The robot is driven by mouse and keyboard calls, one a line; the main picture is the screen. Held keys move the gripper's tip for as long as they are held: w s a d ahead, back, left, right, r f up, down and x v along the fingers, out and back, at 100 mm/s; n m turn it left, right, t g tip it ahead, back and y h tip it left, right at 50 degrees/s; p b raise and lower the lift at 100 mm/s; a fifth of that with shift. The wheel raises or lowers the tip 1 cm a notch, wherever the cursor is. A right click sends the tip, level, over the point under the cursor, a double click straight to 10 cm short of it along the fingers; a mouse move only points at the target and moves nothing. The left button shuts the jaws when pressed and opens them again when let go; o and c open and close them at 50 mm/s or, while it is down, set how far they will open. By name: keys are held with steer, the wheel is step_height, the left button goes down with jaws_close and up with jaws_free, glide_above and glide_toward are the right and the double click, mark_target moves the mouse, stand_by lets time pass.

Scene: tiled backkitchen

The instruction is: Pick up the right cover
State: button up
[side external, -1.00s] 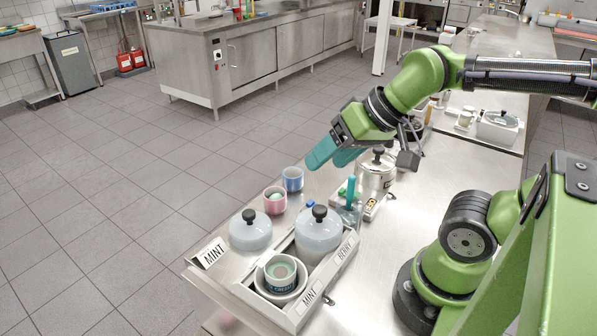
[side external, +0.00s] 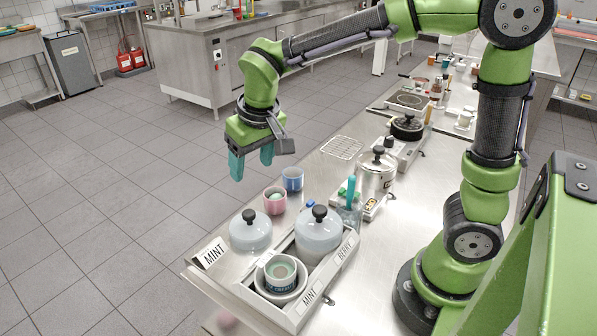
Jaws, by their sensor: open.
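Two grey domed covers with black knobs show in the side external view. The right cover (side external: 318,238) sits in the far compartment of a grey tray (side external: 322,285), beside the BERRY label; what it covers is hidden. My gripper (side external: 252,166) is open and empty, with teal fingers pointing down. It appears high above the covers in the picture, up and left of the right cover, touching nothing.
A tub (side external: 281,273) sits in the tray's near compartment. A pink cup (side external: 275,201) and a blue cup (side external: 292,179) stand behind the covers. A steel pot (side external: 374,181) and a teal-handled tool (side external: 351,192) are to the right.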

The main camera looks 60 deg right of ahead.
glide_above(249, 212)
steer(key=s, duration=0.1)
steer(key=f, duration=0.9)
steer(key=shift+s+a+f, duration=0.2)
steer(key=shift+a+f, duration=0.1)
steer(key=shift+f, duration=0.1)
steer(key=shift+s+x, duration=0.1)
steer(key=shift+x, duration=1.2)
steer(key=shift+s+x, duration=0.15)
steer(key=shift+x, duration=1.2)
jaws_close()
